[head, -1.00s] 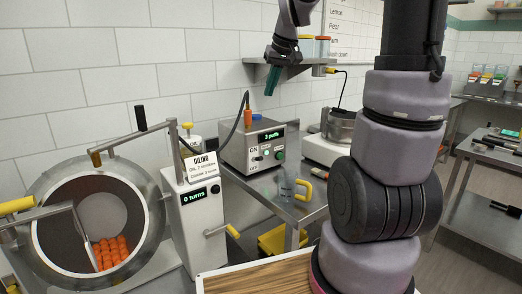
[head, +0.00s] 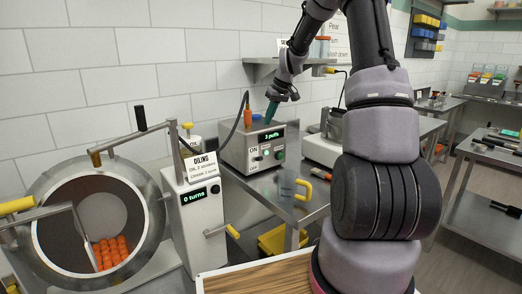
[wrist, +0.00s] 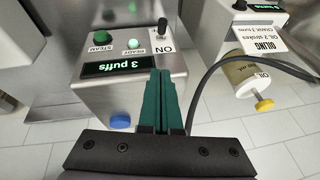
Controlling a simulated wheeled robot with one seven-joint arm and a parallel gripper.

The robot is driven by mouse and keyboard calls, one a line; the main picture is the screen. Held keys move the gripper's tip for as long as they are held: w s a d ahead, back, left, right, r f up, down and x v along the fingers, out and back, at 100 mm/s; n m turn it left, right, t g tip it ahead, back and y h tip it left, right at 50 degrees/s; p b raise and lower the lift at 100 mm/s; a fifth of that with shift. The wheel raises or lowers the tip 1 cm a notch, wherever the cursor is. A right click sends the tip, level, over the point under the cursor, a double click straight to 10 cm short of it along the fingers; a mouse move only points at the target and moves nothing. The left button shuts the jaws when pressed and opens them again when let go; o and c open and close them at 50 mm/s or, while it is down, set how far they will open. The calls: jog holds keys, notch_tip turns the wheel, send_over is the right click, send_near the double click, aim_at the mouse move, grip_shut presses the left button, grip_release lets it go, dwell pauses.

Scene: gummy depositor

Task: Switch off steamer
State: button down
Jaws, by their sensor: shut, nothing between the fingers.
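The steamer is a metal box (head: 238,150) on the steel bench, and its display reads "3 puffs". It also fills the upper left of the wrist view (wrist: 95,92). Its front has a black toggle switch (wrist: 162,24) beside an ON label, a lit green "ready" lamp (wrist: 133,44) and a green "steam" button (wrist: 103,36). I cannot tell for sure which way the toggle leans. My gripper (head: 268,121) is shut and empty, its green fingers pointing down over the box's top. In the wrist view the fingertips (wrist: 165,74) appear close to the panel's upper edge, apart from the toggle.
An orange-ended plug and black cable (head: 248,116) rise beside the steamer. A blue cap (wrist: 120,121) sits on its top. The oiling post (head: 197,210) and drum (head: 155,200) stand left. A shelf (head: 262,65) hangs above.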

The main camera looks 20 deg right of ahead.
send_over(258, 159)
jog(key=w+d, duration=0.2)
jog(key=w, duration=0.1)
notch_tip(258, 159, down, 9)
jog(key=f, duration=0.1)
jog(key=s+f, duration=0.2)
jog(key=shift+a+f, duration=0.25)
jog(key=shift+f, duration=0.15)
